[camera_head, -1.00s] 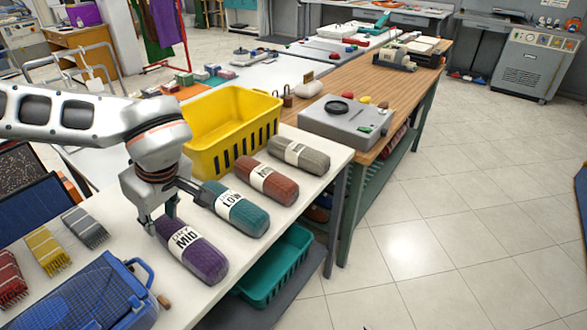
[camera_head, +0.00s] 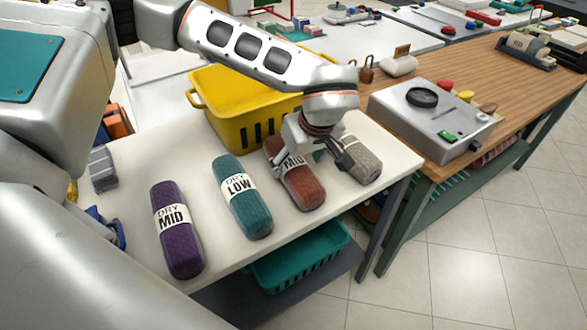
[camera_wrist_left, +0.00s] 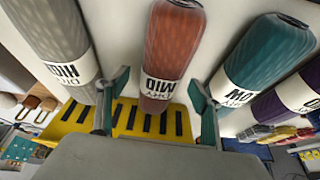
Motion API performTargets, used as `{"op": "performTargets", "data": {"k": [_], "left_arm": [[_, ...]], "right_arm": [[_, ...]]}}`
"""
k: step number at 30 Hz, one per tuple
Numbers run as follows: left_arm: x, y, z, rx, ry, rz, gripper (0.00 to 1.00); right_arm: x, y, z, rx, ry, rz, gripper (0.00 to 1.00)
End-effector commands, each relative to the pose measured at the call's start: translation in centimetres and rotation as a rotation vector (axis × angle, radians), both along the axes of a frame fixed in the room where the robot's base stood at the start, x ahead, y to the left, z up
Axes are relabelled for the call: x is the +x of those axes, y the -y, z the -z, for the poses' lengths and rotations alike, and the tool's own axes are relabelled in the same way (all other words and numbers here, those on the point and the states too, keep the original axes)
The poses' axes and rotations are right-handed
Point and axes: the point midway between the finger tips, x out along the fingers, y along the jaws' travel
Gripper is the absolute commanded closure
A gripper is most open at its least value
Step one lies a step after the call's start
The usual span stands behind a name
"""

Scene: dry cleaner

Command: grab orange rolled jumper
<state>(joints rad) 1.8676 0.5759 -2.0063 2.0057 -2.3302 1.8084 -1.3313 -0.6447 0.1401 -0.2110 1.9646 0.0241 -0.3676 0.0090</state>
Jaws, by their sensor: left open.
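The orange rolled jumper (camera_head: 309,196) is rust-coloured with a white label and lies on the white table between the teal and grey rolls. It also shows in the left wrist view (camera_wrist_left: 172,38), running between the two fingers. My left gripper (camera_head: 314,160) is open over the label part of this roll, one finger to each side. In the left wrist view the open fingers (camera_wrist_left: 158,82) have visible gaps to the roll's sides. I cannot tell how far down they reach. The gripper hides part of the roll in the head view. My right gripper is not in view.
The teal roll (camera_head: 242,197) and purple roll (camera_head: 178,230) lie to the left, the grey roll (camera_head: 364,163) close on the right. A yellow basket (camera_head: 218,97) stands behind. A teal crate (camera_head: 300,262) sits below the table. A grey device (camera_head: 430,115) stands right.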

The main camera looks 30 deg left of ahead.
Motion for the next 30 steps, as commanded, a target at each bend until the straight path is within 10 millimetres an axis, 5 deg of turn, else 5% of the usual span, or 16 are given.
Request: {"op": "performTargets", "data": {"k": [6,16,23,30], "left_arm": [[0.7,-1.2,2.9,0.0,-0.003,-0.002,0.34],[0.9,-1.4,3.5,0.0,-0.001,0.0,0.34],[0.9,-1.4,3.5,0.0,-0.001,0.0,0.88],[0.9,-1.4,3.4,0.0,0.0,0.0,0.88]], "right_arm": [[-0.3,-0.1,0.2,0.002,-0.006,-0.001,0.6],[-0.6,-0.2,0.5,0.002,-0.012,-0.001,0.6],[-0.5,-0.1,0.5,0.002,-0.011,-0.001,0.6],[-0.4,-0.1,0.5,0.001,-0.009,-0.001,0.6]]}}
